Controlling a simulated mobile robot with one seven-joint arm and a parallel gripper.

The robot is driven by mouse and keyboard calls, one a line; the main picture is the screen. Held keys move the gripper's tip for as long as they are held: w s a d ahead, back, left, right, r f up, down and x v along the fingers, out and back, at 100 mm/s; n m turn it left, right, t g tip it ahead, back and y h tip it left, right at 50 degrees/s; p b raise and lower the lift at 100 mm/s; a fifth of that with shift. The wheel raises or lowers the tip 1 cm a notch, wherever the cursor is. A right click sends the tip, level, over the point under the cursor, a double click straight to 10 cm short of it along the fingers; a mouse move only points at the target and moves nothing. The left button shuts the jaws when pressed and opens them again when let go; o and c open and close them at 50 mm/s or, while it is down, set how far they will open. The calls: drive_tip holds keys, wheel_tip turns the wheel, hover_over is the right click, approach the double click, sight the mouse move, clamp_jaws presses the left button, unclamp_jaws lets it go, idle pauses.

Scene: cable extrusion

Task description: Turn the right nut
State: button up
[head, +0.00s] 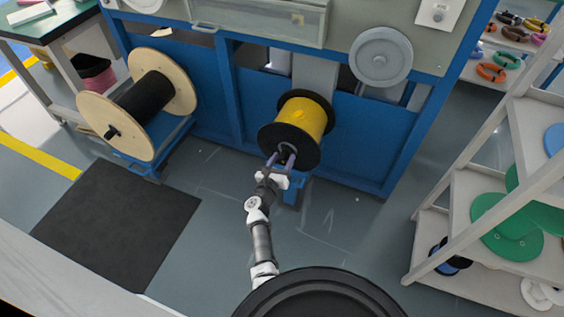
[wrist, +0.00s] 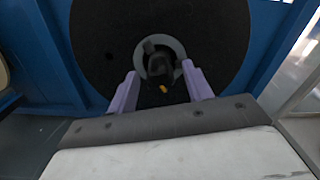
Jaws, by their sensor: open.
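The right spool (head: 303,117) has black flanges and is wound with yellow cable. Its front flange also fills the top of the wrist view (wrist: 222,45). A dark nut (wrist: 158,64) sits at the hub, in front of a grey ring; it is small and partly hidden by my fingers in the head view. My gripper (wrist: 159,72) is open, with one purple finger on each side of the nut. In the head view my gripper (head: 281,160) is at the front of the spool. I cannot tell whether either finger touches the nut.
A wooden-flanged spool (head: 174,80) with black cable stands on the left. The blue machine frame (head: 222,105) surrounds the right spool. A shelf rack (head: 462,190) with green coils stands on the right. The grey floor (head: 205,240) in front is clear, with a dark mat (head: 115,225) at left.

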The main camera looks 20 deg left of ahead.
drive_tip(key=shift+c, duration=0.4)
drive_tip(key=c, duration=0.9)
drive_tip(key=shift+n, duration=0.3)
